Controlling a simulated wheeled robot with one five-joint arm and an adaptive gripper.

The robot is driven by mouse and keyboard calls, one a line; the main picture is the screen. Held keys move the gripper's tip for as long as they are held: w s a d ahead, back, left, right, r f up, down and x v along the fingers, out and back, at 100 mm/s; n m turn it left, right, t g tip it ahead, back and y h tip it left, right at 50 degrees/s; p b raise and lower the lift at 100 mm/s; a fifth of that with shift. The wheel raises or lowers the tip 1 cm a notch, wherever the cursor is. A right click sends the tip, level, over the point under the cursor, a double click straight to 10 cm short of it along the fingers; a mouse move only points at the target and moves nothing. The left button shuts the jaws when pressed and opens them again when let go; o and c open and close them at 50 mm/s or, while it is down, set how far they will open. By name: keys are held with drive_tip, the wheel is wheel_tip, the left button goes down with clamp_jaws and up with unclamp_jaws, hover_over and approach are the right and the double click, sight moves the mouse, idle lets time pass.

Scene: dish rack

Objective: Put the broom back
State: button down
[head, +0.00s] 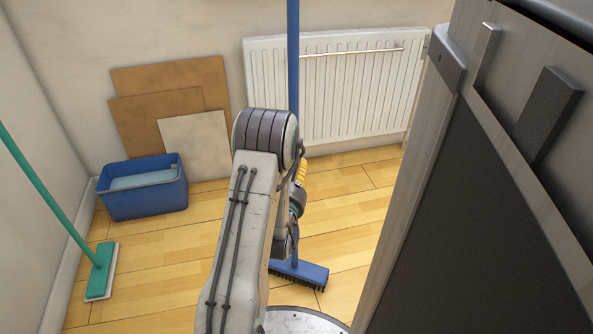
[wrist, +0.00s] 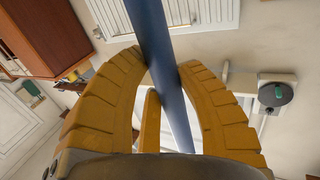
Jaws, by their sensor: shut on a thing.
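The broom has a long blue handle (head: 293,60) that stands nearly upright in the head view, passing behind my arm. Its blue head with dark bristles (head: 302,272) is low, at or just above the wood floor; I cannot tell if it touches. In the head view my gripper is mostly hidden behind my arm, with a bit of yellow showing.
A green mop (head: 100,268) leans by the left wall. A blue bucket (head: 143,196) stands near brown and pale boards (head: 192,140) against the back wall. A white radiator (head: 365,95) is behind the broom. A large dark panel (head: 480,230) blocks the right. Floor between is clear.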

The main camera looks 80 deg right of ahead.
sight(296, 99)
drive_tip(key=shift+f, duration=0.15)
idle(0.3)
drive_tip(key=c, duration=0.9)
unclamp_jaws()
drive_tip(key=shift+o, duration=0.5)
drive_tip(key=shift+f, duration=0.2)
wheel_tip(296, 99, up, 10)
drive_tip(key=shift+r, duration=0.15)
drive_tip(key=shift+r, duration=0.1)
drive_tip(key=shift+r+p, duration=3.55)
drive_tip(key=shift+r, duration=2.35)
